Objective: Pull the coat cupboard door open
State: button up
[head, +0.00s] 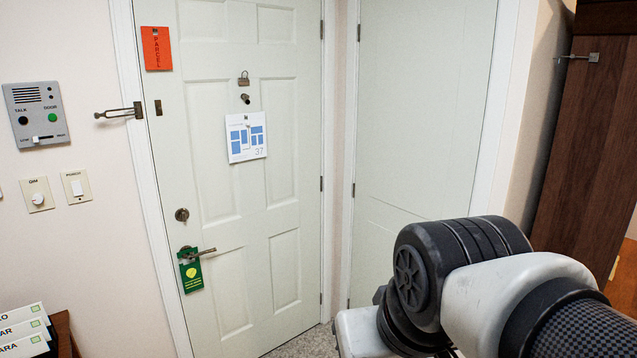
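A plain pale door (425,120), which looks like the coat cupboard door, stands right of the panelled front door. It has hinges along its left edge and appears shut in its white frame. No handle shows on its visible part. My arm covers its lower right portion. My gripper is not in view; only arm links show at the lower right, in front of this door.
The white panelled front door (215,120) has a lever handle (199,254) with a green hanger (191,272). An intercom (36,114) is on the left wall. A box of cards (25,335) is at lower left. A dark wooden panel (588,150) stands at right.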

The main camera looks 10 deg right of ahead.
aim_at(425, 66)
jog(key=z, duration=0.75)
jog(key=i+l+u, duration=0.15)
jog(key=i, duration=0.45)
jog(key=i+l+u, duration=0.15)
jog(key=i+l, duration=0.3)
jog(key=i, duration=0.15)
jog(key=i+l+u, duration=0.1)
jog(key=i+l, duration=0.3)
jog(key=i, duration=0.15)
